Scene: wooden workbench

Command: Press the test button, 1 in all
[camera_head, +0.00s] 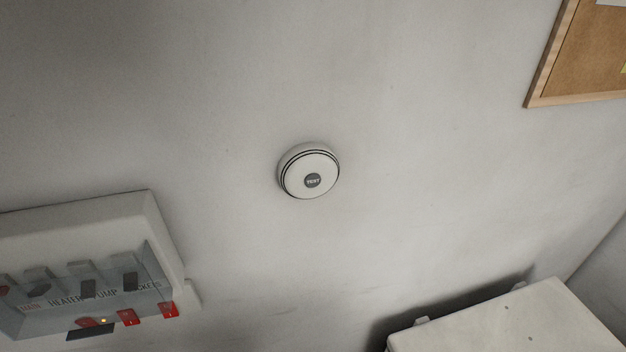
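A round white detector (300,168) with a dark ring around its rim is fixed to the pale wall in the middle of the head view. The grey test button (313,181), marked "TEST", is a small disc on the detector's face. Nothing touches the button or covers it. Neither my left nor my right gripper is in the head view.
A white electrical panel (150,225) with a clear cover and red switches is at the lower left. A white box (510,325) juts out at the lower right. A wood-framed cork board (590,55) hangs at the upper right. The wall around the detector is clear.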

